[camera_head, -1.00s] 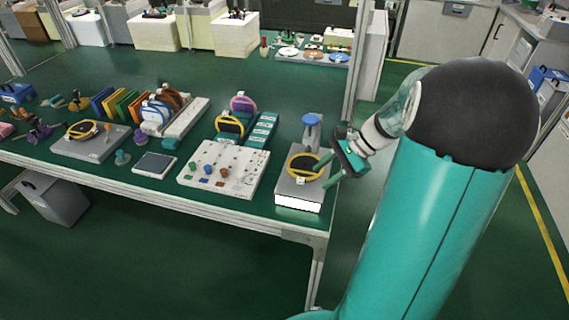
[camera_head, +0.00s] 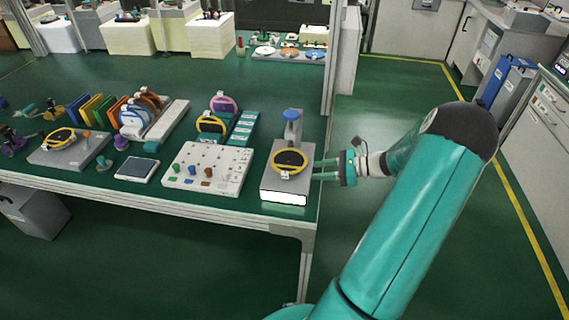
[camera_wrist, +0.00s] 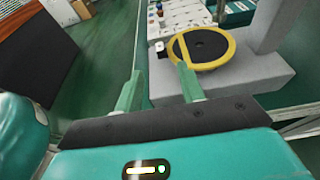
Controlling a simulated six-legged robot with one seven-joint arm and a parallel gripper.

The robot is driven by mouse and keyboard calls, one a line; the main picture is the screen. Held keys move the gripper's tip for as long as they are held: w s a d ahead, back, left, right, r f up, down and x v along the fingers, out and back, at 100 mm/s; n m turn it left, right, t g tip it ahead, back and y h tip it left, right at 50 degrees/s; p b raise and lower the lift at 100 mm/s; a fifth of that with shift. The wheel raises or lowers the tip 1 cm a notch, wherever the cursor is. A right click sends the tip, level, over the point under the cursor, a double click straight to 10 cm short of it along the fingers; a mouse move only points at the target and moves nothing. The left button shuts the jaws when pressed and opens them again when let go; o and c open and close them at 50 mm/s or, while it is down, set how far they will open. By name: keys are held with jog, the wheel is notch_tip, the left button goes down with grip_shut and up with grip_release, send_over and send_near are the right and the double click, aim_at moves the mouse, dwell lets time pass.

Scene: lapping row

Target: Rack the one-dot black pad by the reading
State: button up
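A black pad with a yellow rim (camera_head: 290,161) lies flat on a grey gauge stand (camera_head: 270,187) with a blue knob and a lit white display, at the table's right end. The pad also shows in the wrist view (camera_wrist: 200,48), with a white tag at its edge; I cannot make out dots or the reading. My gripper (camera_head: 316,168) is open and empty, just right of the stand. In the wrist view its fingers (camera_wrist: 158,85) are apart, the right one overlapping the pad's near edge. A teal rack (camera_head: 245,128) with white labels stands behind left, beside upright yellow-rimmed and purple-rimmed pads.
A white pegged board (camera_head: 225,160) lies left of the stand. Further left are a small dark-topped plate (camera_head: 138,168), a second yellow-rimmed black pad (camera_head: 60,137) on a grey block, and a rack of coloured discs (camera_head: 140,117). Floor right of the table is clear.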

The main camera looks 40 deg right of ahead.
aim_at(287, 173)
jog(key=x, duration=0.9)
jog(key=shift+w+a, duration=0.15)
jog(key=shift+w, duration=0.05)
jog(key=shift+c, duration=0.5)
grip_shut()
